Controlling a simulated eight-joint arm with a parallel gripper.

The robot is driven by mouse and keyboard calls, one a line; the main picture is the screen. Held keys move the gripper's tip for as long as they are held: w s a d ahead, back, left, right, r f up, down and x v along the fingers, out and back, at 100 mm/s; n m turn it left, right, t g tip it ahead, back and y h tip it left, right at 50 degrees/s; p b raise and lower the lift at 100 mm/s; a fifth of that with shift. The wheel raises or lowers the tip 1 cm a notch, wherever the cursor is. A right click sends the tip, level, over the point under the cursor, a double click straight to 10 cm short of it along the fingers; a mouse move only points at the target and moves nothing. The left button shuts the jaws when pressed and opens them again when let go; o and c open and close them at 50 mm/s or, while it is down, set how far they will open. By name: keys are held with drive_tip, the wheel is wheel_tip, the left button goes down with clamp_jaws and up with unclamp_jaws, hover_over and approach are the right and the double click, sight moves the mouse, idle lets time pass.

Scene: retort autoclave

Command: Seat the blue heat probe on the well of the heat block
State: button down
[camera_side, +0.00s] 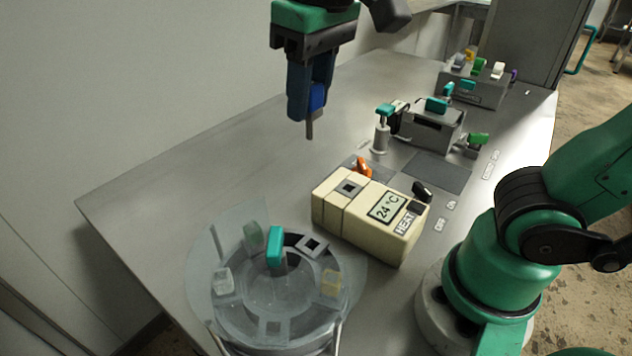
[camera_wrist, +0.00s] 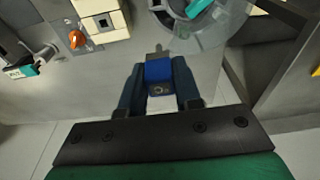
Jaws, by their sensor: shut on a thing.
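My gripper (camera_side: 312,92) is shut on the blue heat probe (camera_side: 318,97), high above the table in the side view. The probe's grey tip points down. In the wrist view the blue probe (camera_wrist: 158,72) sits between the two fingers of my gripper (camera_wrist: 160,88). The cream heat block (camera_side: 372,215) stands on the table, below and to the right of the probe in the side view. Its square well (camera_side: 349,188) is dark and looks empty. The block also shows at the top left of the wrist view (camera_wrist: 102,20).
A round clear-walled vessel (camera_side: 215,300) with coloured-handled pieces stands in front of the block. An orange lever (camera_side: 364,167) and a black switch (camera_side: 422,191) are at the block. A grey device (camera_side: 432,130) and a rack (camera_side: 470,88) stand behind. The table's left part is clear.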

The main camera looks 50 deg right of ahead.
drive_tip(key=w+d+f, duration=0.1)
drive_tip(key=d+f, duration=1)
drive_tip(key=f, duration=0.2)
drive_tip(key=shift+w+d+f, duration=0.15)
drive_tip(key=shift+d+f, duration=0.2)
drive_tip(key=shift+f, duration=0.1)
idle(0.7)
drive_tip(key=shift+f, duration=0.75)
drive_tip(key=shift+f, duration=0.15)
drive_tip(key=shift+f, duration=0.6)
drive_tip(key=shift+f, duration=0.6)
idle(1.2)
